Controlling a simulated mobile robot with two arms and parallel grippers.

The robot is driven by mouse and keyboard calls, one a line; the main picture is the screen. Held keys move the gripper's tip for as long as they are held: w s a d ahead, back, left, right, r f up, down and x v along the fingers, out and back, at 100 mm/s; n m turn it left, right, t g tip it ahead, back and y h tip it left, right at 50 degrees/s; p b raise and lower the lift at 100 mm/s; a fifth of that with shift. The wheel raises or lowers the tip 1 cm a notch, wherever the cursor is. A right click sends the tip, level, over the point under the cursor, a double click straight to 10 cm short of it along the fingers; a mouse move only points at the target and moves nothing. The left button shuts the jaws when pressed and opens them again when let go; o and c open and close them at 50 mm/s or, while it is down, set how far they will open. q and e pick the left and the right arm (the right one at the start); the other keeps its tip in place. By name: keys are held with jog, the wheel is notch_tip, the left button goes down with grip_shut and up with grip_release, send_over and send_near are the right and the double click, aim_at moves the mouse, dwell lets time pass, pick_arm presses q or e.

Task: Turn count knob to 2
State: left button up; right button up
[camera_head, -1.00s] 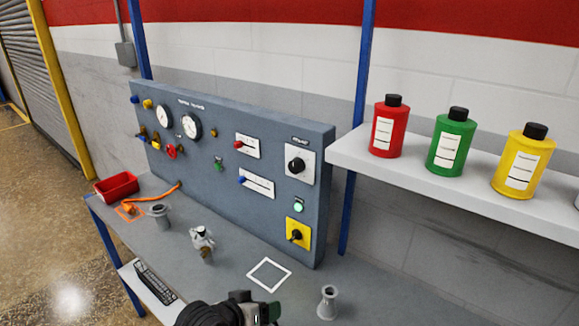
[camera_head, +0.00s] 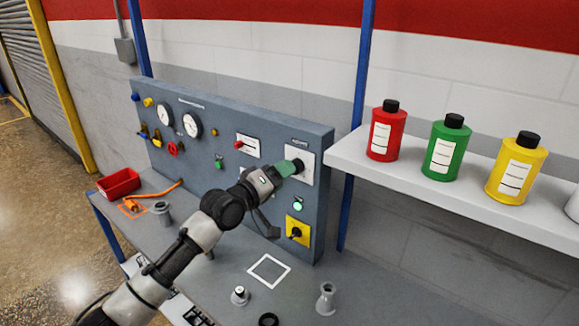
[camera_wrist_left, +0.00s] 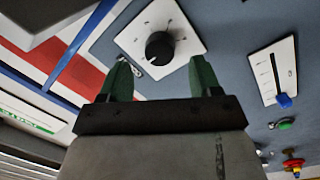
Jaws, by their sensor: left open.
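The count knob (camera_head: 298,166) is a round black knob on a white square plate (camera_head: 304,152) at the upper right of the grey-blue panel. In the left wrist view the knob (camera_wrist_left: 159,47) is just beyond my fingertips, with small marks around it that are too small to read. My left gripper (camera_head: 286,168) is in front of the knob, its green fingers partly covering it in the head view. In the left wrist view the gripper (camera_wrist_left: 160,72) is open, with the knob lined up between its fingers and nothing held. My right gripper is not in view.
A shelf (camera_head: 400,185) with bottles juts out at the right. Small parts stand on the bench.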

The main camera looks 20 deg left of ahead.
aim_at(298, 163)
pick_arm(q)
jog(key=shift+x, duration=1.6)
jog(key=c, duration=0.9)
